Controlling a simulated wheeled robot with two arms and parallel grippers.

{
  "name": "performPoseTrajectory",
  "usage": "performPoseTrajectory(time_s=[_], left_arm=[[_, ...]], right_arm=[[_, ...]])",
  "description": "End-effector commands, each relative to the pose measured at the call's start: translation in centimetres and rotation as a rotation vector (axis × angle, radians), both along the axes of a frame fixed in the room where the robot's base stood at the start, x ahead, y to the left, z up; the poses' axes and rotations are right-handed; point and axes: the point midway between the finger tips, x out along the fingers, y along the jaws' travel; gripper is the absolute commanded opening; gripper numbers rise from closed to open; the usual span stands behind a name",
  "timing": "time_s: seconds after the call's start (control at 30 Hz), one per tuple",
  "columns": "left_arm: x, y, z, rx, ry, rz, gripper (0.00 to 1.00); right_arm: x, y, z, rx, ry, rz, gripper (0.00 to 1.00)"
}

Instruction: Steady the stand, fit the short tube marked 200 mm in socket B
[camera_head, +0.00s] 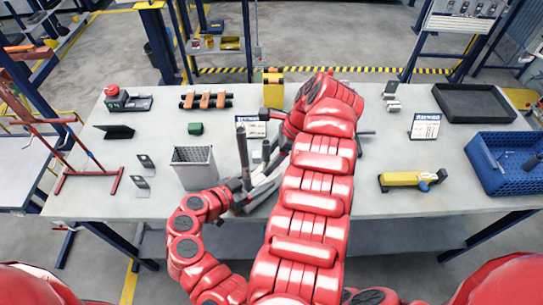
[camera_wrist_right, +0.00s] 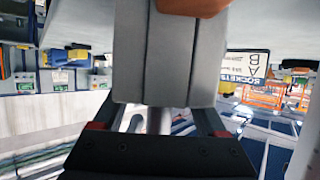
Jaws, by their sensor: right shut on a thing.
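My right gripper (camera_wrist_right: 150,20) is shut, its grey fingers filling the upper middle of the right wrist view. A brown-orange piece (camera_wrist_right: 195,6) shows at their tips; I cannot tell whether it is the held tube, and no length mark is readable. In the head view my right arm hides this gripper and what it holds. My left gripper (camera_head: 240,188) is low at the stand (camera_head: 262,183), beside its dark uprights (camera_head: 243,150); I cannot tell whether it is closed on it. Socket B itself is hidden.
A grey bin (camera_head: 195,170) stands left of the stand. A red frame (camera_head: 90,165) is at the far left. A yellow tool (camera_head: 405,180), a blue crate (camera_head: 505,180) and a black tray (camera_head: 475,103) are at right. The table between the right arm and the yellow tool is clear.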

Motion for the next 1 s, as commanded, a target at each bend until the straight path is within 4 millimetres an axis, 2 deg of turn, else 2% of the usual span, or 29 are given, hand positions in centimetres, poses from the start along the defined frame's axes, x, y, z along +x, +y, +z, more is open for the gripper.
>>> performPoseTrajectory(time_s=[0.27, 0.37, 0.67, 0.83, 1.0], left_arm=[[0.1, -0.3, 0.7, 0.000, -0.001, 0.000, 0.61], [0.1, -1.0, 2.2, -0.002, -0.004, 0.000, 0.61], [0.1, -3.9, 8.4, -0.004, -0.004, -0.001, 0.61], [-0.1, -4.8, 10.1, -0.004, 0.002, 0.000, 0.61], [-0.1, -5.0, 10.8, 0.000, 0.001, 0.000, 0.61]], right_arm=[[0.0, 0.0, 0.0, 0.000, 0.000, 0.000, 0.03], [0.0, 0.0, 0.0, 0.000, 0.000, 0.000, 0.03], [0.0, 0.0, 0.0, 0.000, 0.000, 0.000, 0.03], [0.0, 0.0, 0.0, 0.000, 0.000, 0.000, 0.03], [0.0, 0.0, 0.0, 0.000, 0.000, 0.000, 0.03]])
